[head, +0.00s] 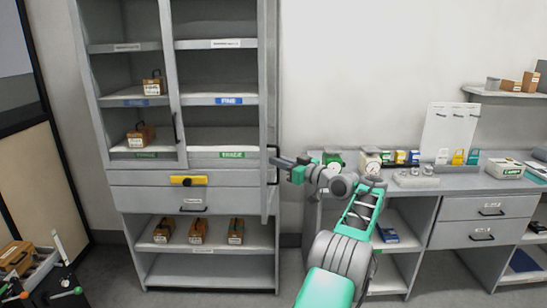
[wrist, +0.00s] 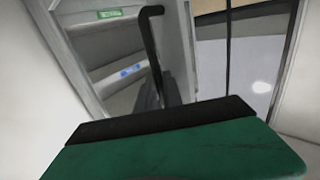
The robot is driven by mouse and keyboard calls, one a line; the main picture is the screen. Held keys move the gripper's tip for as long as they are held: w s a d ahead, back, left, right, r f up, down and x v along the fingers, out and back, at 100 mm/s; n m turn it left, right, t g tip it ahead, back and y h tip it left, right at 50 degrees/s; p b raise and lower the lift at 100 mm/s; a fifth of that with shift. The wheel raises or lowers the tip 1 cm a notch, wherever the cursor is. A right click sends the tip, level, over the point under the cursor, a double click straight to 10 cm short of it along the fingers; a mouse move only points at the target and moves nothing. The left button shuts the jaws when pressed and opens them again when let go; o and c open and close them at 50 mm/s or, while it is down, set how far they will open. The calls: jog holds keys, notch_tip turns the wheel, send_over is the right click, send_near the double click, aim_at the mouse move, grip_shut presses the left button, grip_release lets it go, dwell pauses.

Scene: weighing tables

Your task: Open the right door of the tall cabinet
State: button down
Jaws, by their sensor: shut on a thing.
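The tall grey cabinet (head: 115,178) stands on the left in the head view. Its right door (head: 269,208) is swung far out and shows nearly edge-on, leaving the right shelves uncovered. The door's black handle (head: 276,181) is on the side facing right. My gripper (head: 278,162) is at this handle from the right, shut on it; the fingertips are partly hard to make out. In the wrist view, a black handle bar (wrist: 153,50) rises beyond my green and black gripper (wrist: 160,112). The left door's handle (head: 174,128) also shows.
Small wooden boxes stand on the cabinet's left shelves (head: 140,103) and lower shelf (head: 205,252). A counter (head: 430,188) with scales and small goods is on the right, close to my arm. A cart with tools (head: 38,280) is at lower left. Some floor in front is clear.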

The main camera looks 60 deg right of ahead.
jog(key=shift+d+r, duration=0.1)
jog(key=shift+r, duration=0.25)
jog(key=shift+w, duration=0.2)
jog(key=c, duration=1.5)
grip_release()
jog(key=shift+f, duration=0.2)
jog(key=shift+f, duration=0.1)
